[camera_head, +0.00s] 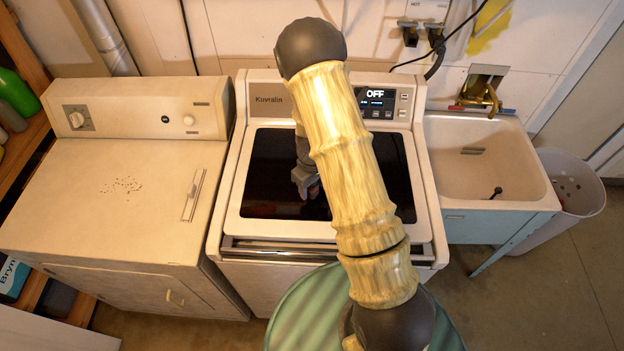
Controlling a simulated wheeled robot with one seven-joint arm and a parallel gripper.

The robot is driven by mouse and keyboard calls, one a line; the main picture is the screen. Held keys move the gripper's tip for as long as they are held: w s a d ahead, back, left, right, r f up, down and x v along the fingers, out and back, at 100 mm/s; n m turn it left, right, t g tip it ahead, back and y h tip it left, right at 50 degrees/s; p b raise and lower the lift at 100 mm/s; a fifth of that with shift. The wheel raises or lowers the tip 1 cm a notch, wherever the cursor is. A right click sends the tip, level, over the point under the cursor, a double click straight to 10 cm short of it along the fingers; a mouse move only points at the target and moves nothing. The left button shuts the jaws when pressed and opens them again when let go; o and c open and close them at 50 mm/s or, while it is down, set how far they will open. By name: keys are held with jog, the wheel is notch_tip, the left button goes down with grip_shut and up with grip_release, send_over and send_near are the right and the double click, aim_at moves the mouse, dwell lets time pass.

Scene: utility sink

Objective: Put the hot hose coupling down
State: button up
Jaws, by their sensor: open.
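My gripper (304,182) is over the dark glass lid of the washer, left of my arm link, with its jaws open. A small reddish patch shows beside its fingertips; I cannot tell whether it is part of a coupling, the gripper or a reflection. I cannot make out the hot hose coupling for certain. The valve under the HOT label (408,32) is on the wall at the top, with no hose clearly visible on it. A second valve (435,36) is to its right, with a dark hose (436,68) running down behind the washer.
A utility sink (470,160) with a brass faucet (484,93) is on the right, beside a pale bin (580,190). My arm hides the middle of the washer.

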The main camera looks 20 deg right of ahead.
jog(key=shift+r, duration=0.15)
notch_tip(320, 180, up, 12)
jog(key=b, duration=0.4)
jog(key=shift+s, duration=0.1)
dwell(0.5)
jog(key=s+r+m+t, duration=0.2)
jog(key=s+r+m, duration=0.3)
jog(key=s, duration=0.9)
jog(key=shift+r+t, duration=0.3)
jog(key=shift+r, duration=0.65)
